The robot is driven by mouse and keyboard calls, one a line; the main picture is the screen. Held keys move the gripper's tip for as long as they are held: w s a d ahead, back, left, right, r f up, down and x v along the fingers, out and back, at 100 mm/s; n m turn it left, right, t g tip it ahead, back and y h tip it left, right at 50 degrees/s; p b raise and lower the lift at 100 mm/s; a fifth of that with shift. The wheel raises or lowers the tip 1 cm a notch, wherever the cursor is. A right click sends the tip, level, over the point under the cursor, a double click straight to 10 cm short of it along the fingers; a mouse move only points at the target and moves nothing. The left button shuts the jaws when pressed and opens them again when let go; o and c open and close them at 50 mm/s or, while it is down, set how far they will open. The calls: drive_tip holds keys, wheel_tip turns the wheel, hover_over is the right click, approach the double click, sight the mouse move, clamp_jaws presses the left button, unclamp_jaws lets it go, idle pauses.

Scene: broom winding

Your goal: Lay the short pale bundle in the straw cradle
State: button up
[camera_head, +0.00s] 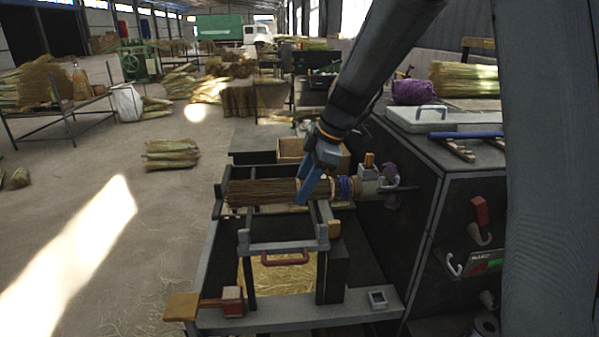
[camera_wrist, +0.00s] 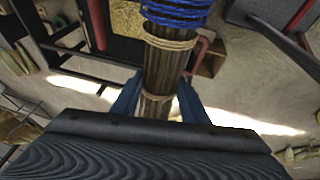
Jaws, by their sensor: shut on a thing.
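My gripper (camera_head: 308,192) is at the grey-framed stand in the head view, its blue fingers on either side of a straw bundle. It is shut on this straw bundle (camera_head: 258,192), which looks brown rather than pale and lies level across the stand. The bundle (camera_wrist: 158,75) runs between the fingers (camera_wrist: 158,100) in the wrist view, with pale ties and blue winding (camera_wrist: 176,12) beyond them. The grey frame (camera_head: 285,246) looks like the straw cradle, but I cannot tell for sure. Whether the bundle rests on it is unclear.
The bundle's right end meets a winding head (camera_head: 370,182) on a dark machine cabinet (camera_head: 460,215). Yellow straw (camera_head: 283,275) lies below the red handle (camera_head: 285,258). A rack (camera_head: 70,125) stands farther left.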

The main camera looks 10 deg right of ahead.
wheel_tip(320, 180, down, 10)
drive_tip(key=b, duration=0.6)
drive_tip(key=shift+w+r, duration=0.25)
drive_tip(key=shift+w, duration=0.15)
idle(0.5)
drive_tip(key=o, duration=1.3)
drive_tip(key=shift+b+v, duration=1)
drive_tip(key=shift+v, duration=2.95)
